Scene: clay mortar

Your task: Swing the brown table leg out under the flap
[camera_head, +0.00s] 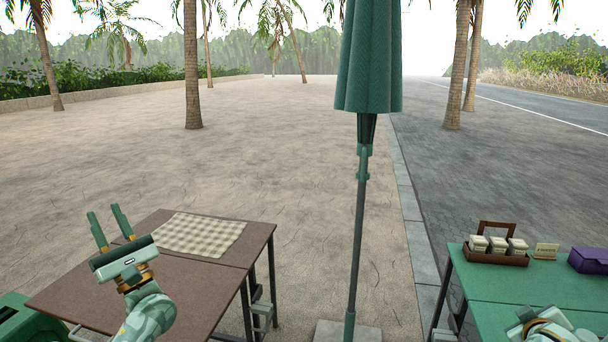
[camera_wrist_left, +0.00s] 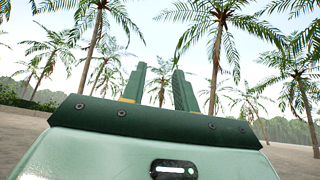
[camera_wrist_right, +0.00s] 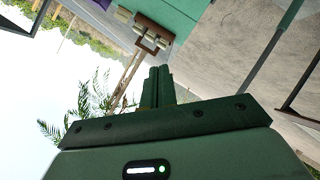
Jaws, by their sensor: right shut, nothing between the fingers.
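The brown table (camera_head: 95,285) stands at the lower left in the head view. A seam crosses its top, and the far section (camera_head: 252,240) looks level with the near one; I cannot tell which is the flap. Dark legs show under its right side, one at the far corner (camera_head: 272,270) and one nearer (camera_head: 246,310). I cannot tell which is the swing leg. My left gripper (camera_head: 104,210) is open and empty above the table's left part, its fingers (camera_wrist_left: 158,83) pointing up and away. My right gripper (camera_wrist_right: 159,70) is shut and empty; its fingers are out of the head view.
A checked cloth (camera_head: 200,234) lies on the far section. A closed green umbrella (camera_head: 368,60) stands on a pole (camera_head: 358,230) right of the table. A green table (camera_head: 500,278) at the right holds a brown caddy (camera_head: 497,259) and a purple box (camera_head: 590,260).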

